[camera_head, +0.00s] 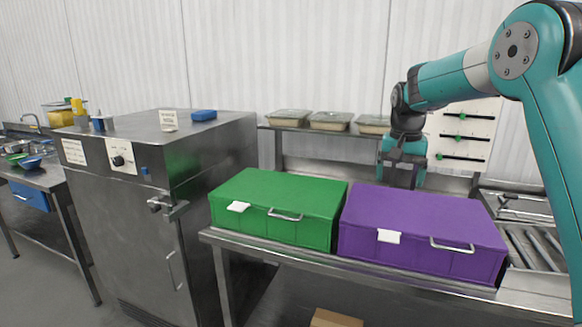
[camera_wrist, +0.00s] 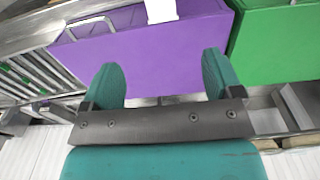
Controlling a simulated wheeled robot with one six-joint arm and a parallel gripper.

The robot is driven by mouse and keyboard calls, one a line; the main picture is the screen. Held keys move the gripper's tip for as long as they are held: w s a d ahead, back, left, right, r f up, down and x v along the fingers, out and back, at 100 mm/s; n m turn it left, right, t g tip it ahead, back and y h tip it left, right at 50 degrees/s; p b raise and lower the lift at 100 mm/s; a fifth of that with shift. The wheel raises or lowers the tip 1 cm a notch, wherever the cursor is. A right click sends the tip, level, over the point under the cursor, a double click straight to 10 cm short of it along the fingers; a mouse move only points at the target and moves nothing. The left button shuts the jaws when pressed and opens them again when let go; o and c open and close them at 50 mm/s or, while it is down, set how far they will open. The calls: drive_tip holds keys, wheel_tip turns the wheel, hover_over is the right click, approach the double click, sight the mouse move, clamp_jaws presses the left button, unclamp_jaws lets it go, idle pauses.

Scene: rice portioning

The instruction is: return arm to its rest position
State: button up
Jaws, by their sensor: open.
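My gripper (camera_head: 402,172) hangs at the end of my teal arm, behind the purple box and pointing down. In the wrist view its two teal fingers (camera_wrist: 164,84) stand wide apart with nothing between them. The purple box (camera_head: 420,228) is closed and sits on the steel table; it also shows in the wrist view (camera_wrist: 150,55), beyond the fingers. The green box (camera_head: 280,203) is closed and stands beside it on the left; it also shows in the wrist view (camera_wrist: 285,45).
A steel cabinet (camera_head: 140,210) stands left of the table (camera_head: 270,247). Several lidded trays (camera_head: 331,121) rest on a back shelf. A white panel with green knobs (camera_head: 463,134) is behind my arm. A roller rack (camera_head: 535,248) lies at the right. A sink counter (camera_head: 45,178) is far left.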

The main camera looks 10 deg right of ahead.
drive_tip(key=s+a+r+n+y, duration=0.2)
drive_tip(key=s+a+n, duration=0.6)
drive_tip(key=s+a, duration=0.85)
drive_tip(key=s+a+f+n+y, duration=0.1)
drive_tip(key=s+a+n, duration=0.2)
drive_tip(key=s, duration=0.5)
drive_tip(key=s+a+f+n+y, duration=0.1)
drive_tip(key=s+a+f+n, duration=0.1)
drive_tip(key=s+a, duration=0.3)
drive_tip(key=s+n, duration=0.1)
drive_tip(key=s, duration=0.3)
drive_tip(key=shift+s+a+g+y, duration=0.25)
drive_tip(key=shift+a+g+y, duration=0.05)
drive_tip(key=shift+c, duration=0.2)
